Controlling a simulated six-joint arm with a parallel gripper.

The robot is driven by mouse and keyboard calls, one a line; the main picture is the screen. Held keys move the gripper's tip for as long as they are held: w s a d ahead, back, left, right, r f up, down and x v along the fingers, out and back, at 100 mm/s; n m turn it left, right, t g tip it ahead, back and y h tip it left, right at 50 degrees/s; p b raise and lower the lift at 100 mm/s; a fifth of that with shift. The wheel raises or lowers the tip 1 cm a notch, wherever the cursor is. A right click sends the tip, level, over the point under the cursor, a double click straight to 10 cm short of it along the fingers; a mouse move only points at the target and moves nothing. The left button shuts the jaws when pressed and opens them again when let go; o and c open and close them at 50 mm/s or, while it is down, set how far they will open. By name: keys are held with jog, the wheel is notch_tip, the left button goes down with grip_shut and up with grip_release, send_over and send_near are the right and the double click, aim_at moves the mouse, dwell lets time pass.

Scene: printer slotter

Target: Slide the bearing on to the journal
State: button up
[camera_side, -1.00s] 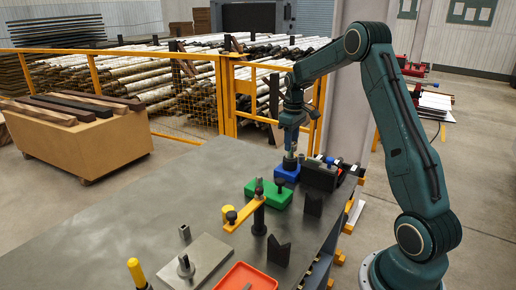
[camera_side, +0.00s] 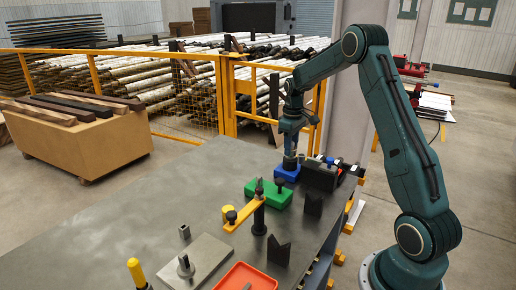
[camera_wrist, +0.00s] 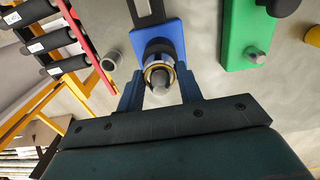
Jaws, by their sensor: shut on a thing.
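The blue block (camera_side: 281,178) stands near the table's far right edge. It also shows in the wrist view (camera_wrist: 175,33). My gripper (camera_side: 290,155) is right above it, pointing down. In the wrist view, its two blue fingers (camera_wrist: 159,78) are shut on the bearing (camera_wrist: 151,70), a ring with a brass-coloured edge, one finger on each side. The rounded grey end of the journal (camera_wrist: 161,80) shows inside the ring, so the bearing looks to be around it. How far down the bearing sits is hidden from this angle.
A green block (camera_side: 265,196) with a pin is close by. A dark vise-like fixture (camera_side: 319,177) stands just right of the blue block. A yellow arm on a post (camera_side: 243,214), a grey plate (camera_side: 197,262) and a red tray (camera_side: 243,278) are nearer. The table's left is clear.

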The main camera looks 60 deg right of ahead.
jog(key=shift+f, duration=0.55)
dwell(0.9)
jog(key=o, duration=1)
jog(key=shift+o, duration=0.2)
jog(key=shift+r, duration=0.15)
notch_tip(320, 180, up, 14)
jog(key=shift+f, duration=0.2)
